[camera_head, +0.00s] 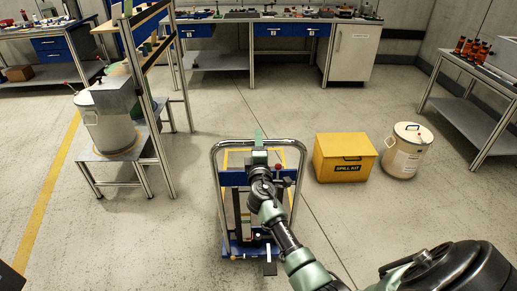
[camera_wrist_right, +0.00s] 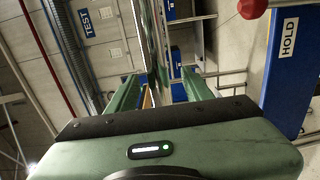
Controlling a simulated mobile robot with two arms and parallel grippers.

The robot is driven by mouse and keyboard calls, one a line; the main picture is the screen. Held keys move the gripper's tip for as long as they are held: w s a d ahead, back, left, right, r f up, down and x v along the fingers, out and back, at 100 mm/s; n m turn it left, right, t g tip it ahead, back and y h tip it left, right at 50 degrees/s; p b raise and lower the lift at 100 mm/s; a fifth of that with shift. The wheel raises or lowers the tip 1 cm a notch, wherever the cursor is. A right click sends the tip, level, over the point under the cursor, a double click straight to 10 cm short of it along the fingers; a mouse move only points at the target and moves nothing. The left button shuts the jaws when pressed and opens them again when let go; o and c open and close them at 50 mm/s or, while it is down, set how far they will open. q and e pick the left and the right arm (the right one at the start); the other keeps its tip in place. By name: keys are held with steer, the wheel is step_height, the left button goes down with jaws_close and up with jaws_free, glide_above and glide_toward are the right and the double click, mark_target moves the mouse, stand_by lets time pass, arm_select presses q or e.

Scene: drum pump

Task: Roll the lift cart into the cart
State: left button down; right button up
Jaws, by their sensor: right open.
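The lift cart (camera_head: 225,205) stands upright on the floor in the middle of the head view. It has a bent chrome push handle, blue parts and a low blue base. My right arm reaches over it from the lower right and hides part of its middle. My right gripper (camera_head: 258,143) is at the top bar of the handle. In the right wrist view the two green fingers (camera_wrist_right: 162,92) are apart, with a bar showing between them; I cannot tell whether they touch it. No second cart is clearly seen. My left gripper is out of view.
A yellow spill kit box (camera_head: 345,157) and a white drum (camera_head: 407,150) stand to the right of the lift cart. A metal frame with a pot (camera_head: 108,125) is at left. Workbenches (camera_head: 265,48) line the back. Open floor lies between.

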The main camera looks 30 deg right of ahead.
steer(key=shift+w+d, duration=0.25)
steer(key=shift+w, duration=0.05)
jaws_close()
stand_by(1.3)
